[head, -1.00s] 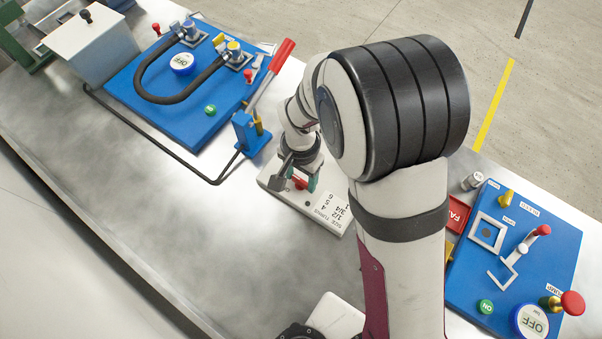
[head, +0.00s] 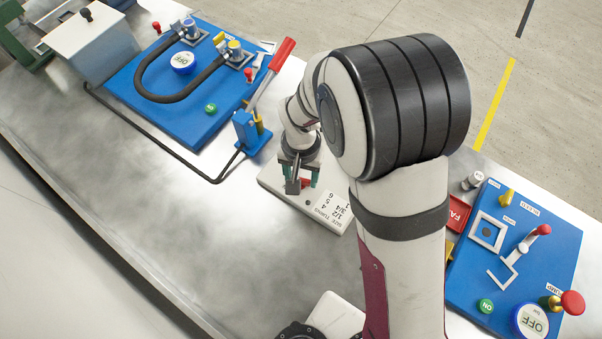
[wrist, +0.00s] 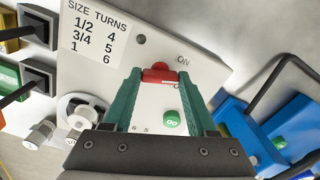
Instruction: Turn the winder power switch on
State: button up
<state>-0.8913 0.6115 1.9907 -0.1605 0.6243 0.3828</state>
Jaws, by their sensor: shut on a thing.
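The winder is a white panel (wrist: 225,72) with a printed SIZE and TURNS table; in the head view the panel (head: 328,213) lies on the bench below my arm. Its red switch (wrist: 159,74) is beside an ON label in the wrist view, and the red piece shows partly in the head view (head: 306,183). My gripper (wrist: 161,80) has green fingers, one on each side of the red switch, shut on it. In the head view my gripper (head: 303,180) is low over the panel. Which way the switch is set is unclear.
A green button (wrist: 172,118) and a round grey-white part (wrist: 80,108) are on the panel. A blue lever stand (head: 246,128) is close by. Blue boards stand at upper left (head: 150,107) and right (head: 470,270). Bare bench lies left of the panel.

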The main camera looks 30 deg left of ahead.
jog(key=n, duration=0.4)
jog(key=shift+n, duration=2.1)
jog(key=o, duration=1.4)
jog(key=shift+c, duration=0.2)
notch_tip(320, 180, up, 16)
jog(key=shift+f, duration=0.15)
